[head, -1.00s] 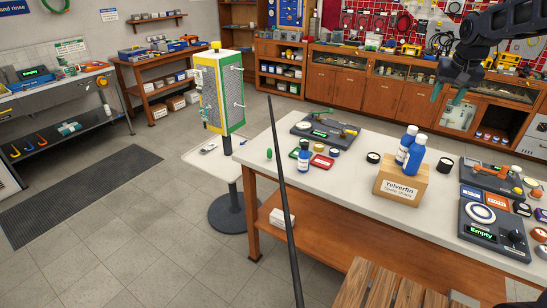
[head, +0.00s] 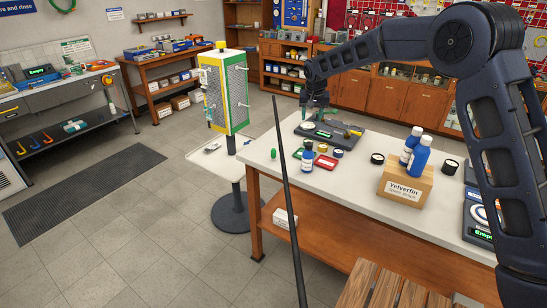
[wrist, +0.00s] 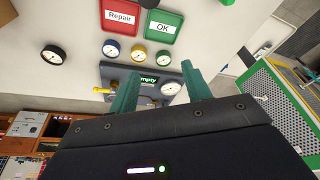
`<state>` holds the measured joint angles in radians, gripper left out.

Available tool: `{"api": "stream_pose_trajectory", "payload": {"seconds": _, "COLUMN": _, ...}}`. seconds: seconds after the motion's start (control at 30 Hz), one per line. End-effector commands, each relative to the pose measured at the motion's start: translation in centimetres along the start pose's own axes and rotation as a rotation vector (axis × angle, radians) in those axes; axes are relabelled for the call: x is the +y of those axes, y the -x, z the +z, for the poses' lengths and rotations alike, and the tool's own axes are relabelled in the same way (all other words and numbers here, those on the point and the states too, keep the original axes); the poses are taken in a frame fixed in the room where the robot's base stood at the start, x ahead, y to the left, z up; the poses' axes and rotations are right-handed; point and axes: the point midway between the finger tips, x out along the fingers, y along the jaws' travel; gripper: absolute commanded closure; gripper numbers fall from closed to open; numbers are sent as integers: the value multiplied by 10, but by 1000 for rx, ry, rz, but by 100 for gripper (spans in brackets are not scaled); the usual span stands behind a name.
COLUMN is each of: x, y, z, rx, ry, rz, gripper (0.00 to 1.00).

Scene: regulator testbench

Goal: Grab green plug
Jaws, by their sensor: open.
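A small upright green plug (head: 273,153) stands near the left edge of the white worktable (head: 330,190), left of a blue bottle. In the wrist view, a dark green bit (wrist: 228,2) cut off by the top edge looks like the same plug. My gripper (head: 315,112) is open and empty, with teal fingers. It hangs behind and to the right of the plug, over or near a dark test device (head: 345,132), clearly apart from the plug. The wrist view shows the spread fingers (wrist: 162,70) in front of that device and its gauges.
The blue bottle (head: 307,158) stands close right of the plug, with red "Repair" (wrist: 120,22) and green "OK" (wrist: 163,27) trays nearby. A cardboard box (head: 405,188) with bottles is to the right. A yellow-green panel stand (head: 238,95) is left of the table.

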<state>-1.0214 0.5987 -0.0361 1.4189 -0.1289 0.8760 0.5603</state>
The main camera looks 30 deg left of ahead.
Motion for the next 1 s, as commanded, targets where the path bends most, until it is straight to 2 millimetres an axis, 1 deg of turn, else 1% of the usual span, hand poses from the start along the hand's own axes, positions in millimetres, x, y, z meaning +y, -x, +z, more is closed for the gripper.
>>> {"api": "stream_pose_trajectory", "payload": {"seconds": 0.03, "x": -28, "y": -18, "z": 5, "rx": -5, "ry": 18, "rz": -1, "gripper": 52}}
{"api": "stream_pose_trajectory", "payload": {"seconds": 0.1, "x": -60, "y": -37, "z": 11, "rx": -7, "ry": 36, "rz": -4, "gripper": 52}}
{"api": "stream_pose_trajectory", "payload": {"seconds": 0.2, "x": -99, "y": -60, "z": 21, "rx": -8, "ry": 57, "rz": -7, "gripper": 52}}
{"api": "stream_pose_trajectory", "payload": {"seconds": 0.3, "x": -127, "y": -76, "z": 30, "rx": -9, "ry": 71, "rz": -9, "gripper": 52}}
{"api": "stream_pose_trajectory", "payload": {"seconds": 0.4, "x": -144, "y": -86, "z": 36, "rx": -8, "ry": 80, "rz": -10, "gripper": 52}}
{"api": "stream_pose_trajectory", "payload": {"seconds": 0.5, "x": -151, "y": -92, "z": 38, "rx": -8, "ry": 84, "rz": -11, "gripper": 52}}
{"api": "stream_pose_trajectory", "payload": {"seconds": 0.67, "x": -152, "y": -105, "z": 39, "rx": -10, "ry": 84, "rz": -10, "gripper": 52}}
{"api": "stream_pose_trajectory", "payload": {"seconds": 0.9, "x": -152, "y": -138, "z": 39, "rx": -9, "ry": 83, "rz": -10, "gripper": 52}}
{"api": "stream_pose_trajectory", "payload": {"seconds": 1.0, "x": -152, "y": -146, "z": 39, "rx": -8, "ry": 83, "rz": -11, "gripper": 52}}
